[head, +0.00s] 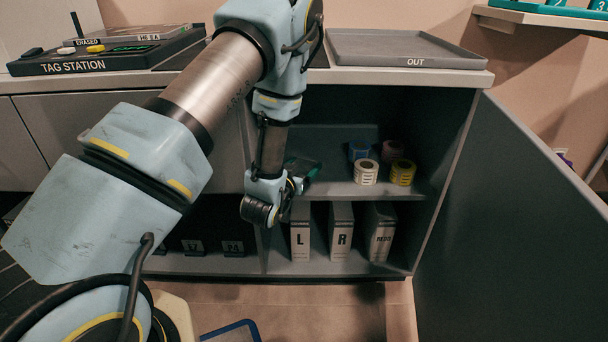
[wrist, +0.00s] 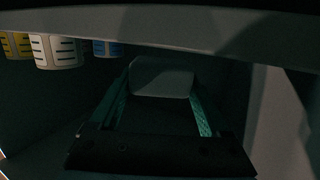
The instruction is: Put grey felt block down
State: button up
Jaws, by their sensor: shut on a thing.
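My gripper (head: 303,180) reaches into the open cabinet at the left part of its middle shelf (head: 375,190). In the wrist view its two green-lined fingers (wrist: 160,90) are shut on the grey felt block (wrist: 163,78), which shows as a pale grey face between the fingertips. In the head view my wrist and fingers mostly hide the block. I cannot tell whether the block touches the shelf. The wrist view is dark and looks turned upside down, with the shelf edge (wrist: 200,32) across its top.
The cabinet door (head: 510,220) is open at right. An OUT tray (head: 400,48) and tag station (head: 100,55) sit on top.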

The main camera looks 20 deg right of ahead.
jog(key=shift+f, duration=0.85)
jog(key=shift+f, duration=0.1)
jog(key=o, duration=1.2)
jog(key=shift+c, duration=0.2)
jog(key=shift+s+a, duration=0.1)
jog(key=p+v, duration=0.1)
jog(key=v, duration=1)
jog(key=shift+s+a+p, duration=0.2)
jog(key=shift+a+p, duration=0.1)
